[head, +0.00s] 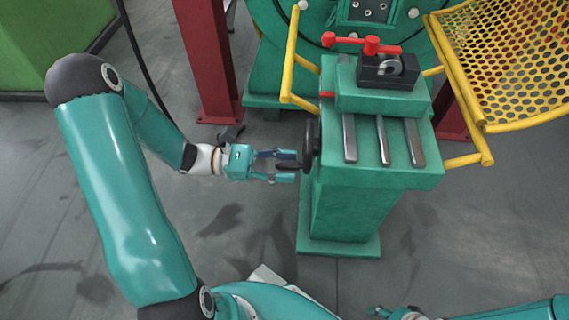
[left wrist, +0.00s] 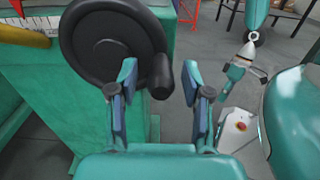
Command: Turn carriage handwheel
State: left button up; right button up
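The carriage handwheel is a black disc on the left side of the green carriage pedestal; it shows edge-on in the head view (head: 312,138) and nearly face-on in the left wrist view (left wrist: 108,42). Its black crank handle (left wrist: 160,76) sticks out toward my left gripper. My left gripper (head: 292,167) is open, with its fingers (left wrist: 159,82) on either side of the handle near the tips. I cannot tell whether either finger touches it.
The green carriage (head: 375,160) carries a tool block with a red lever (head: 362,43). Yellow rails (head: 290,65) and a yellow mesh guard (head: 515,55) stand around it. A red post (head: 210,65) rises behind my left arm. The floor left of the pedestal is clear.

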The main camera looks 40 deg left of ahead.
pick_arm(q)
jog(key=v, duration=1.2)
jog(key=shift+w+f, duration=0.1)
jog(key=s+d+f+m+g+y, duration=0.3)
jog(key=d+f+m+g+y, duration=0.25)
jog(key=d+f+m, duration=0.55)
jog(key=s+d+f+m+g+y, duration=0.3)
jog(key=d+f+m+g+y, duration=0.25)
jog(key=f, duration=0.85)
jog(key=w+d+f+m+t, duration=0.2)
jog(key=w+d+m, duration=0.2)
jog(key=d+m, duration=0.2)
notch_tip(320, 180, up, 34)
jog(key=p, duration=3.4)
